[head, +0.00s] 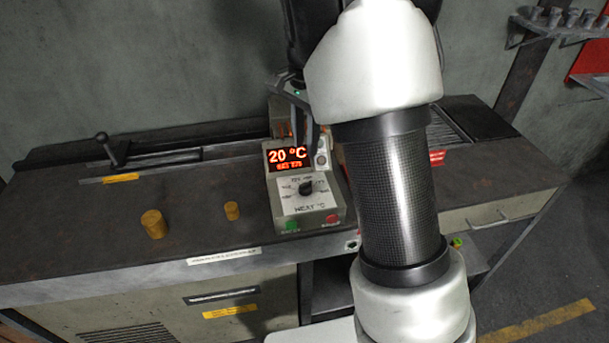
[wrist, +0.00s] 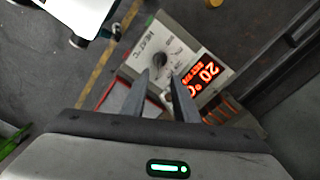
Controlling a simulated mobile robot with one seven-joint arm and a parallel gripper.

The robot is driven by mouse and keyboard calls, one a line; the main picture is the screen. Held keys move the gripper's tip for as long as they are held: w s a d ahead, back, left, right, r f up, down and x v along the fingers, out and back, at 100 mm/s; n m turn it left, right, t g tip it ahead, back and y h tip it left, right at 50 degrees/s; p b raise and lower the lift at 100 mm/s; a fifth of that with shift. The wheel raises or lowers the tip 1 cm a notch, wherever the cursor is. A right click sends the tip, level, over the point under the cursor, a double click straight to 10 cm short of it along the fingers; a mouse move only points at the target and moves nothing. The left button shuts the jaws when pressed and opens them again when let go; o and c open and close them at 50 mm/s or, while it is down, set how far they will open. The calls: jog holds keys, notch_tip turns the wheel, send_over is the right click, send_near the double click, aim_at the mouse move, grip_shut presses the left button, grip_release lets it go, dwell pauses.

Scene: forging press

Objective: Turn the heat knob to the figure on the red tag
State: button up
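The heat knob (head: 306,188) is a black knob on a pale dial plate on the front of a grey control box (head: 337,208). It also shows in the wrist view (wrist: 161,59), just beyond my fingertips. The box's display (head: 287,158) glows "20 °C" above a smaller line too small to read surely. My gripper (wrist: 158,77) is open and empty, its two fingers apart. In the head view it hangs above the box, partly behind my arm. A red-edged panel (wrist: 126,98) lies beside the box; my arm hides most of it in the head view and no figure is readable.
A green button (head: 292,226) and a red button (head: 332,218) sit below the dial. Two brass cylinders, one large (head: 153,224) and one small (head: 231,211), stand left on the dark bench (head: 100,240). A lever (head: 104,150) stands at the back left. The bench between has free room.

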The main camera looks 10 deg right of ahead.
aim_at(305, 183)
notch_tip(305, 183, down, 12)
jog(key=shift+f, duration=0.1)
dwell(0.4)
grip_shut()
